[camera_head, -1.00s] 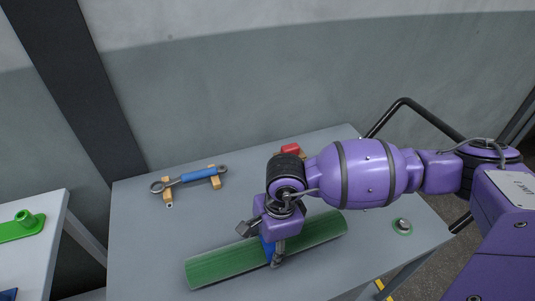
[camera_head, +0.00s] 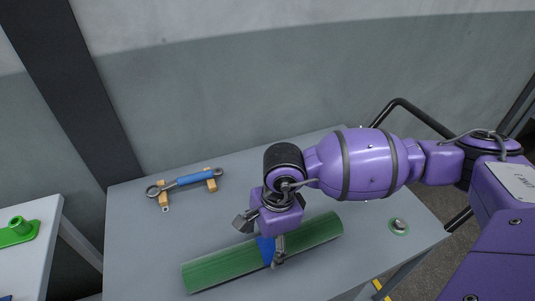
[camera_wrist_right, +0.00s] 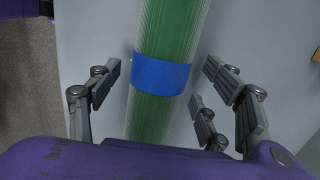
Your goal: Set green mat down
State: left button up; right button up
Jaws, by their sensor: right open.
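The green mat (camera_head: 215,267) is rolled into a long tube and lies slantwise on the grey table (camera_head: 140,235). A blue band (camera_head: 266,248) wraps its middle. In the right wrist view the green mat (camera_wrist_right: 170,30) runs up the picture, with the blue band (camera_wrist_right: 162,75) between my fingers. My right gripper (camera_wrist_right: 160,80) is open, its fingers apart on either side of the roll with gaps to it. In the head view my right gripper (camera_head: 266,252) is over the band, and the wrist hides part of the roll. My left gripper is not in view.
A blue-handled wrench (camera_head: 190,180) rests on wooden blocks at the table's back left. A small round green-rimmed item (camera_head: 399,226) is near the right edge. Another table (camera_head: 30,265) with a green part (camera_head: 17,230) stands at the left, across a gap.

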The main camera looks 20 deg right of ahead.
aim_at(272, 241)
jog(key=r, duration=0.6)
jog(key=d+r, duration=0.1)
jog(key=r, duration=0.2)
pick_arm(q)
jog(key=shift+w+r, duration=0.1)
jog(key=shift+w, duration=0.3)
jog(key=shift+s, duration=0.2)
